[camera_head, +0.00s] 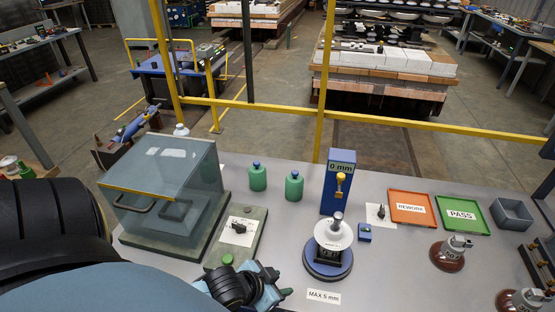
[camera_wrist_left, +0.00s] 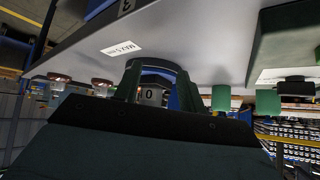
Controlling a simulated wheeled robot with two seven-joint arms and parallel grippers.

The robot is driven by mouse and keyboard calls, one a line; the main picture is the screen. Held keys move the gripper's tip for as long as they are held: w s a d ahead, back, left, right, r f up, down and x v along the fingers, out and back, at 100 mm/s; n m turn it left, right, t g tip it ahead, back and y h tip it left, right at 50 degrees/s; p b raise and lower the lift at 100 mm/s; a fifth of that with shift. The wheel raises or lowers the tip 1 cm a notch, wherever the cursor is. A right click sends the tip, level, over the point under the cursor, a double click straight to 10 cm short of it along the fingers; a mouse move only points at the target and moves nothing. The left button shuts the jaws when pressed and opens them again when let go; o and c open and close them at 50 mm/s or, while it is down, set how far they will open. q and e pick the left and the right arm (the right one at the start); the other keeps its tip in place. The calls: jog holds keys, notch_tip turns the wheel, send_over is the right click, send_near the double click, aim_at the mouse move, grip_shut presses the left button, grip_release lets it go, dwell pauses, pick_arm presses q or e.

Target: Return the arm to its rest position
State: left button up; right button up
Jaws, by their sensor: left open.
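My left arm comes in from the lower left in the head view and covers that corner. My left gripper (camera_head: 275,284) is open and empty at the table's front edge, left of the MAX 5 mm label (camera_head: 323,296). In the left wrist view its two dark fingers (camera_wrist_left: 155,85) stand apart with nothing held between them. A white disc-shaped insulator (camera_head: 333,234) sits on the round blue gauge base (camera_head: 327,262), apart from the gripper. My right gripper does not show.
A clear-walled box (camera_head: 165,185) stands close beyond my left arm. A blue gauge post (camera_head: 338,185) reads 0 mm. Green bottles (camera_head: 294,186), an orange REWORK tray (camera_head: 411,209), a green PASS tray (camera_head: 462,215) and brown insulators (camera_head: 447,257) occupy the table (camera_head: 390,275).

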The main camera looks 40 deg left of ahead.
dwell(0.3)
pick_arm(q)
jog(key=shift+s+d+r, duration=0.1)
jog(key=shift+d+r, duration=0.1)
jog(key=s+d+r+g+y, duration=0.1)
jog(key=s+d+r+g, duration=0.35)
jog(key=s+r, duration=0.4)
notch_tip(320, 180, down, 28)
jog(key=s+f+g+b, duration=0.1)
jog(key=s+g+b, duration=0.1)
jog(key=b, duration=0.2)
jog(key=s+a+f+g+b, duration=0.1)
jog(key=s+a+f+b, duration=0.2)
jog(key=s+f, duration=1.3)
jog(key=shift+a+f, duration=0.2)
jog(key=shift+f, duration=0.7)
